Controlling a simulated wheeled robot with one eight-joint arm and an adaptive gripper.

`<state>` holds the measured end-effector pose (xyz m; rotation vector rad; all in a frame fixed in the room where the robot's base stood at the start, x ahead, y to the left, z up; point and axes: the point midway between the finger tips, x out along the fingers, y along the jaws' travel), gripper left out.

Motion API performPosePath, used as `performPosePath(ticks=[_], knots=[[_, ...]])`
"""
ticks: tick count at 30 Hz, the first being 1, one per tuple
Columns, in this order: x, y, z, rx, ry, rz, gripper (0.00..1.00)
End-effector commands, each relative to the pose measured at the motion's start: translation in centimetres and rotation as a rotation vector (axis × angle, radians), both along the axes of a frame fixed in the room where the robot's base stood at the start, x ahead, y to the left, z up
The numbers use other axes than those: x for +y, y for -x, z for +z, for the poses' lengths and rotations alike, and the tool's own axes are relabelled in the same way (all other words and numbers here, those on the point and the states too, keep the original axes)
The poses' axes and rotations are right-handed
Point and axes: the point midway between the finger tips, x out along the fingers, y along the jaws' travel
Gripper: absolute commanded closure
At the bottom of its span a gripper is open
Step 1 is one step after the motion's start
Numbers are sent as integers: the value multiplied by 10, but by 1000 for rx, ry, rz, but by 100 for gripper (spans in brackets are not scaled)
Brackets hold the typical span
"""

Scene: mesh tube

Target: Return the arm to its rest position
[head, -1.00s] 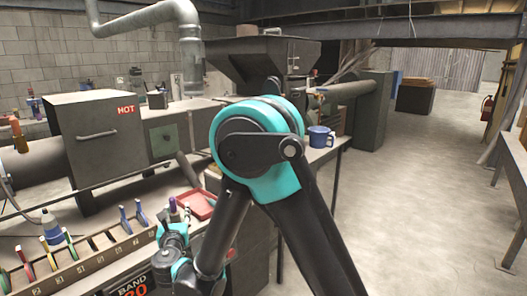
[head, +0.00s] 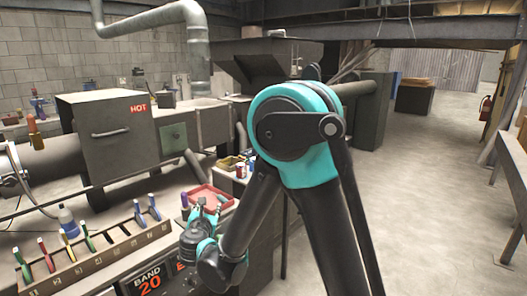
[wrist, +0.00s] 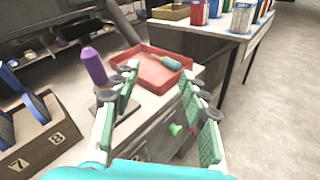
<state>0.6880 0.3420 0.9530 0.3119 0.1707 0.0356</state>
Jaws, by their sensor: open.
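My gripper (head: 207,208) is at the end of my folded arm, low in the head view, over the bench beside the red tray (head: 196,192). In the wrist view, the green-padded fingers of my gripper (wrist: 158,92) are spread wide apart with nothing between them. The red tray (wrist: 150,84) lies beyond the fingertips, with a teal-handled tool (wrist: 171,62) in it. My elbow, large and teal-banded, fills the middle of the head view and hides part of the bench behind it.
A numbered tool rack (head: 100,258) with several coloured-handled tools stands at left. A purple-handled tool (wrist: 94,66) stands left of my fingers. Several tins (wrist: 242,17) stand on a surface at the back right. The HOT box (head: 112,132) is behind.

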Motion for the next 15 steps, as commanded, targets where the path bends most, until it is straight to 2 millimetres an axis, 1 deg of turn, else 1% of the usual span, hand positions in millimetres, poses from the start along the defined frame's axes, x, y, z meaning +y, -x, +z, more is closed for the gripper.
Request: performPosePath(ticks=[1,2,5,8,9,11,12,14,15], knots=[[-19,-6,-1,28,-45,-39,56],[-30,-9,-3,46,-76,-63,56],[-73,-17,-8,113,-203,-159,56],[-129,-20,-18,193,-377,-295,56],[-154,-19,-23,225,-460,-361,56],[-190,-13,-31,270,-589,-465,56],[-212,-8,-36,295,-677,-535,56],[-244,3,-44,327,-805,-641,56],[-264,11,-50,346,-894,-714,56]])
